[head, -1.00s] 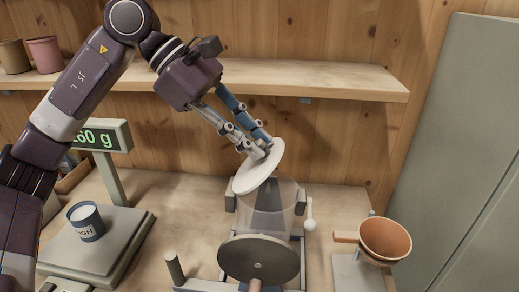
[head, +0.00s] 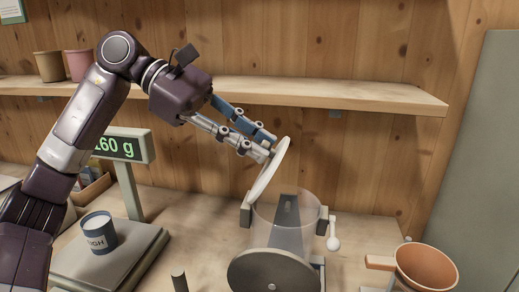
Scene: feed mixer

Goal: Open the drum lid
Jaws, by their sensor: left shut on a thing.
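The drum (head: 308,233) is a clear cylinder standing on its frame in the middle of the head view, with a dark paddle inside it. Its pale round lid (head: 268,173) stands steeply tilted up above the drum's left rim, leaving the top open. My left gripper (head: 266,153) is shut at the upper part of the lid; the fingertips partly hide where they hold it. My right gripper is not in view.
A scale (head: 108,255) with a cup (head: 98,232) on it stands at the left, its display (head: 122,146) behind. An orange funnel-like bowl (head: 426,268) is at the lower right. A wooden shelf (head: 330,94) runs along the back wall, with two pots on it.

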